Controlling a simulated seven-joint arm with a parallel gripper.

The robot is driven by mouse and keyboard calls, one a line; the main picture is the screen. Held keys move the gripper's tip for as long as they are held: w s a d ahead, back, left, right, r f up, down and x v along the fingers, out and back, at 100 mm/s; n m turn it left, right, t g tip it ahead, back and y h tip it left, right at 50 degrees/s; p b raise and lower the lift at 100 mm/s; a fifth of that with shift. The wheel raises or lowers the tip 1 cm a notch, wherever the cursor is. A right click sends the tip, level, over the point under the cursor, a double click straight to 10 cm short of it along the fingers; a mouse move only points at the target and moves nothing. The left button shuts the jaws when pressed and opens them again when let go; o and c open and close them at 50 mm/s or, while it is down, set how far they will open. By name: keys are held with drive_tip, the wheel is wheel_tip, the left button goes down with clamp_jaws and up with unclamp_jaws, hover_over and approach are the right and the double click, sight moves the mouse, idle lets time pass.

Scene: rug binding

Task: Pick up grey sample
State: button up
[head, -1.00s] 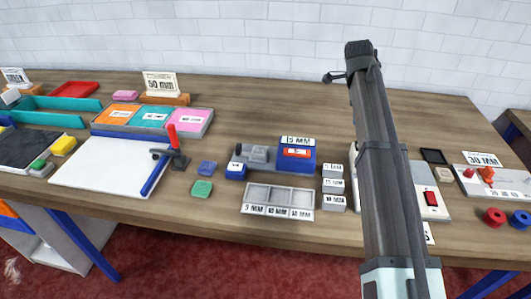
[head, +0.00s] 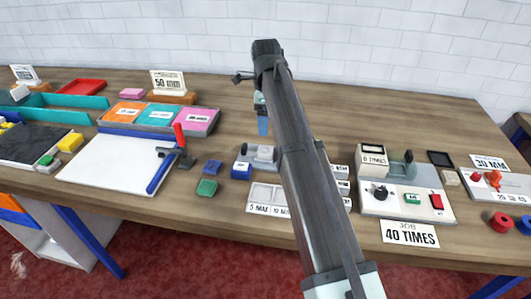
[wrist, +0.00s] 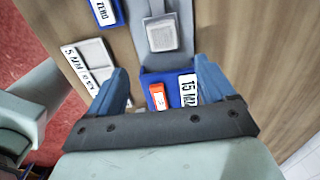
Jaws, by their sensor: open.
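A small grey block (wrist: 162,35), which looks like the grey sample, lies on the grey bed of a blue-ended gauge (wrist: 152,80) in the wrist view. In the head view the grey block (head: 264,153) shows just left of my arm, which hides the gauge's blue block. My gripper (wrist: 160,75) is open and empty. Its two blue fingers straddle the gauge's blue block with the "15 MM" label in the wrist view, and the grey block lies beyond the fingertips. In the head view my gripper (head: 262,122) is above the table, behind the gauge.
A grey tray (head: 266,192) with millimetre labels stands in front of the gauge. A counter box (head: 373,158) and a "40 TIMES" sign (head: 409,233) are to the right.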

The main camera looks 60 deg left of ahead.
hover_over(267, 150)
drive_tip(key=f, duration=0.6)
drive_tip(key=shift+s+d, duration=0.1)
drive_tip(key=shift+s, duration=0.15)
drive_tip(key=shift+w+f, duration=0.15)
drive_tip(key=shift+f, duration=1.2)
drive_tip(key=shift+w+f, duration=0.15)
drive_tip(key=shift+f, duration=1.2)
drive_tip(key=shift+c, duration=0.4)
drive_tip(key=shift+r, duration=0.1)
drive_tip(key=c, duration=1.1)
